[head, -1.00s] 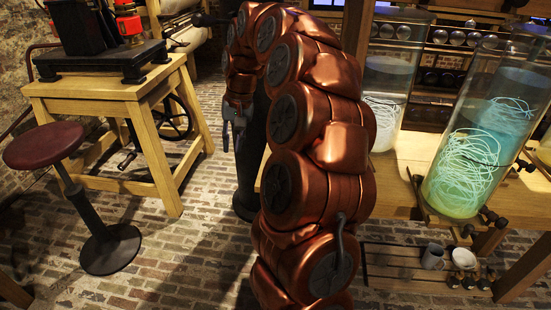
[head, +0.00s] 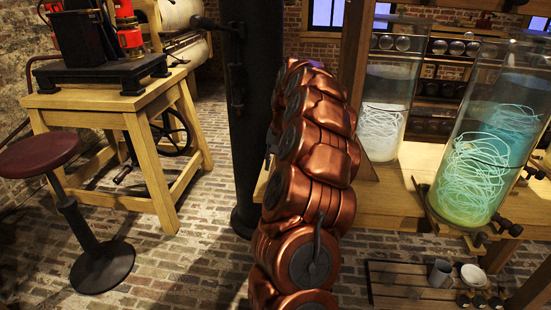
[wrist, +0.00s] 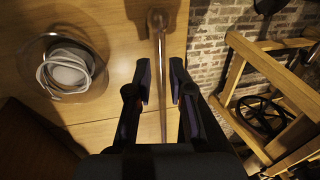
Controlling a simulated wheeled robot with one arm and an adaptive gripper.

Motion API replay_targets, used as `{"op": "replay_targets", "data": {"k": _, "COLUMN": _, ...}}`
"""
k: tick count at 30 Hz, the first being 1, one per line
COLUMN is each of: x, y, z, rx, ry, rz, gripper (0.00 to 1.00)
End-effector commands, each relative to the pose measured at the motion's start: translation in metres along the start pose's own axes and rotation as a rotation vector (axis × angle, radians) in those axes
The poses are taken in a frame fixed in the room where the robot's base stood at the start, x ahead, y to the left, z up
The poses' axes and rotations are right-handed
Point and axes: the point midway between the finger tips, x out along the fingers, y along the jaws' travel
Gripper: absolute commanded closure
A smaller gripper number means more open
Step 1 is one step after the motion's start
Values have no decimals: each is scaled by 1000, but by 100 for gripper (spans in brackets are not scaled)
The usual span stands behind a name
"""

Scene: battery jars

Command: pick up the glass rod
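The glass rod (wrist: 158,42) shows in the wrist view as a thin, clear, brownish bar with a thicker end at the top. It runs down the picture through the gap between my fingers. My gripper (wrist: 161,72) is open, one finger on each side of the rod, with a visible gap at both sides. How the rod is supported is hard to tell. In the head view I cannot make out the rod, and my gripper is hidden behind my copper-coloured arm.
A wooden bench (head: 398,205) bears tall glass jars, one with white coils (head: 383,125) and one with blue-green liquid (head: 475,165). One jar (wrist: 68,85) stands left of my gripper. A dark column (head: 250,110), a stool (head: 40,153) and a wooden table (head: 150,130) stand left.

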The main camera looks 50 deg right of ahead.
Motion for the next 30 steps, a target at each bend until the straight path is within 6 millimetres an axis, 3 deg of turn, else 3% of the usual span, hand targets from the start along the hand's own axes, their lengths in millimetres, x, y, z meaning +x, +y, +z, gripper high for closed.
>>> {"op": "replay_targets", "data": {"k": 9, "x": 39, "y": 1, "z": 1, "rx": 0, "ry": -1, "rz": 0, "gripper": 79}}
{"op": "replay_targets", "data": {"k": 16, "x": 39, "y": 1, "z": 2, "rx": 0, "ry": -1, "rz": -1, "gripper": 80}}
{"op": "replay_targets", "data": {"k": 22, "x": 40, "y": 1, "z": 2, "rx": 0, "ry": -2, "rz": 0, "gripper": 100}}
{"op": "replay_targets", "data": {"k": 30, "x": 40, "y": 1, "z": 2, "rx": 0, "ry": -3, "rz": 0, "gripper": 100}}
